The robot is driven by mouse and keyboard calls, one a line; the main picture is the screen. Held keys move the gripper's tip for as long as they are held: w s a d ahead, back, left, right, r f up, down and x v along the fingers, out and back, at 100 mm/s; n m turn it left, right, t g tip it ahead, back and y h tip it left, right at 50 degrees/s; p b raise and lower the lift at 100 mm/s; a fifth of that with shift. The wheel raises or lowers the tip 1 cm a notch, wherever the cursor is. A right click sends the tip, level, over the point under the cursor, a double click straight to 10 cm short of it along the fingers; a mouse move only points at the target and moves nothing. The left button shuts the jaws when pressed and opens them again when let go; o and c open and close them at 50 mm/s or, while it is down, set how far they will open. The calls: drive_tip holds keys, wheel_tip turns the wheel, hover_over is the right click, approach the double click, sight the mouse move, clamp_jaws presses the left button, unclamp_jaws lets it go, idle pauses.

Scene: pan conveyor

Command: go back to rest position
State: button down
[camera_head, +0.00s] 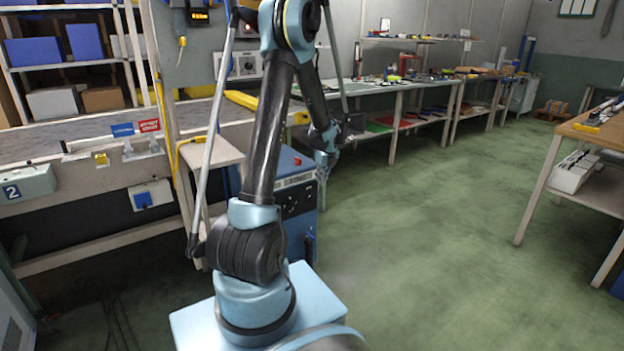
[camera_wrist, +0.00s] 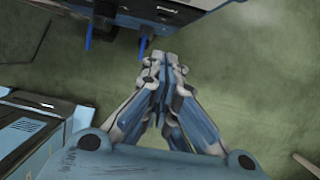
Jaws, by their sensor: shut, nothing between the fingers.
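My gripper (camera_wrist: 163,62) points over the green floor in the wrist view, with its fingertips together and nothing between them. In the head view my gripper (camera_head: 322,172) hangs small and partly dark at the end of my arm, in front of the workbench side of the room. My arm stands up from my light blue base and bends over at the top. No object is held.
A blue cabinet (camera_head: 297,205) with a red button stands close behind my arm. The conveyor frame (camera_head: 85,180) is at the left. A long workbench (camera_head: 395,95) runs along the back, and a wooden table (camera_head: 590,128) stands at the right. The green floor (camera_head: 430,240) between them is clear.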

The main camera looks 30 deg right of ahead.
drive_tip(key=s+a+r+n, duration=0.1)
drive_tip(key=a+r+n, duration=0.4)
drive_tip(key=a, duration=0.5)
drive_tip(key=s+a+r+n+g, duration=0.15)
drive_tip(key=a+r+n, duration=0.35)
drive_tip(key=a, duration=0.5)
drive_tip(key=s+a+r+n+t, duration=0.1)
drive_tip(key=a+r+n, duration=0.4)
drive_tip(key=a, duration=0.5)
drive_tip(key=s+a+f+n, duration=0.2)
drive_tip(key=s+a+n, duration=0.7)
drive_tip(key=s+n, duration=0.1)
drive_tip(key=s+a+f+n, duration=0.3)
drive_tip(key=s+a+n, duration=0.6)
drive_tip(key=s+n, duration=0.2)
drive_tip(key=shift+s+a+f+g, duration=0.3)
drive_tip(key=shift+s+g, duration=0.15)
drive_tip(key=shift+s, duration=0.25)
